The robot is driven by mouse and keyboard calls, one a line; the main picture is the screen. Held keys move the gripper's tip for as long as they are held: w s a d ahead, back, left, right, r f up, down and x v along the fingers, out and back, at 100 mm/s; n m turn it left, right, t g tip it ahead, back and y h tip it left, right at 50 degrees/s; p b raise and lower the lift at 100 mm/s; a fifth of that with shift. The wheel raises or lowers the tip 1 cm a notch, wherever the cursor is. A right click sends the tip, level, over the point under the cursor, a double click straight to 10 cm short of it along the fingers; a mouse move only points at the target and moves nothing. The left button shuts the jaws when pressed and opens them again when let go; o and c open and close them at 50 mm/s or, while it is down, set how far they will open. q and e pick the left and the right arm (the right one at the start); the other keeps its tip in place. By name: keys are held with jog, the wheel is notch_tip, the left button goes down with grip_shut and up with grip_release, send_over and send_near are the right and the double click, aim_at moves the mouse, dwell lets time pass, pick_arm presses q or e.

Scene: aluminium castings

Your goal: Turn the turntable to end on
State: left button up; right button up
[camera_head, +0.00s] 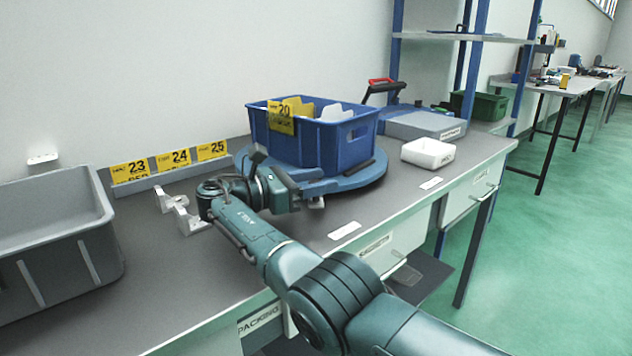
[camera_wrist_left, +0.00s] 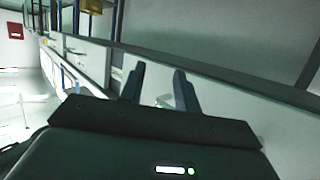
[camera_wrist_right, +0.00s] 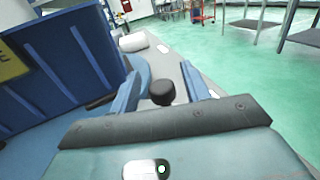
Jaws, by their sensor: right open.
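The turntable (camera_head: 350,181) is a round blue disc on the grey workbench, with a blue crate (camera_head: 352,147) standing on it. My right gripper (camera_head: 300,188) is at the turntable's near left rim, its hand pointing right. In the right wrist view its two blue fingers (camera_wrist_right: 158,80) are apart, with a black knob (camera_wrist_right: 162,93) showing between them; contact cannot be told. The crate's wall (camera_wrist_right: 80,50) fills the left of that view. My left gripper (camera_wrist_left: 157,80) shows only in the left wrist view, its fingers apart and nothing seen held.
A grey bin (camera_head: 60,250) stands at the left, and metal brackets (camera_head: 185,215) lie near my right wrist. The bench front between is mostly clear.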

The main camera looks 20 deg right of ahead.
notch_tip(320, 180, up, 9)
jog(key=shift+f+p, duration=0.1)
jog(key=shift+p, duration=1.05)
jog(key=shift+r, duration=0.45)
pick_arm(q)
jog(key=r, duration=0.1)
jog(key=a+r, duration=0.1)
jog(key=r+n, duration=0.1)
jog(key=shift+s+a, duration=0.15)
jog(key=shift+s, duration=0.15)
